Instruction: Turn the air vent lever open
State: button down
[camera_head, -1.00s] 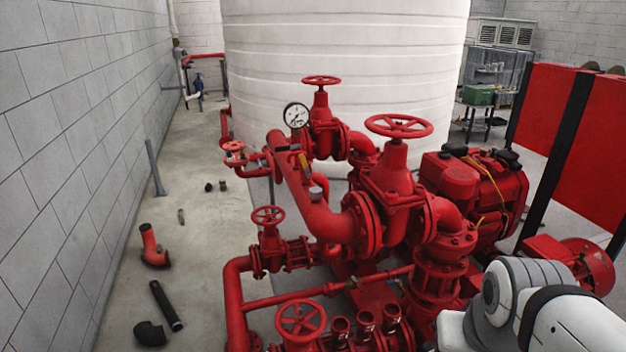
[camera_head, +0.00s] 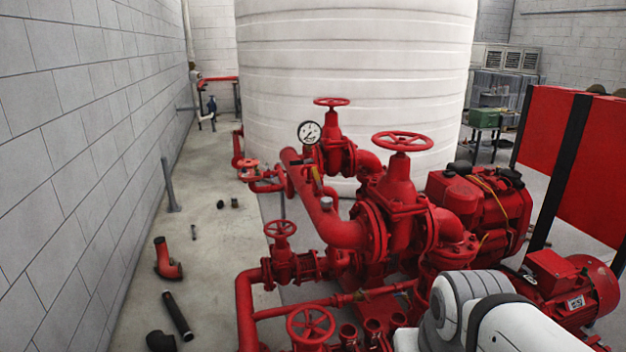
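A small yellow lever-like part (camera_head: 316,177) sits on the upper red pipe (camera_head: 341,232), just below the pressure gauge (camera_head: 309,132). It may be the air vent lever, but it is too small to tell its exact position. My gripper is not in view. Only white and grey links of my arm show at the bottom right, in front of the lower pump pipes and apart from the yellow part in the picture.
Red handwheels (camera_head: 402,141) and valves crowd around the pipe. A red engine (camera_head: 477,205) and motor (camera_head: 570,287) stand right. A white tank (camera_head: 355,70) is behind. Loose pipe pieces (camera_head: 178,316) lie on the left floor, with bare floor between.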

aim_at(315, 172)
jog(key=z, duration=0.05)
jog(key=i, duration=1)
jog(key=u, duration=0.05)
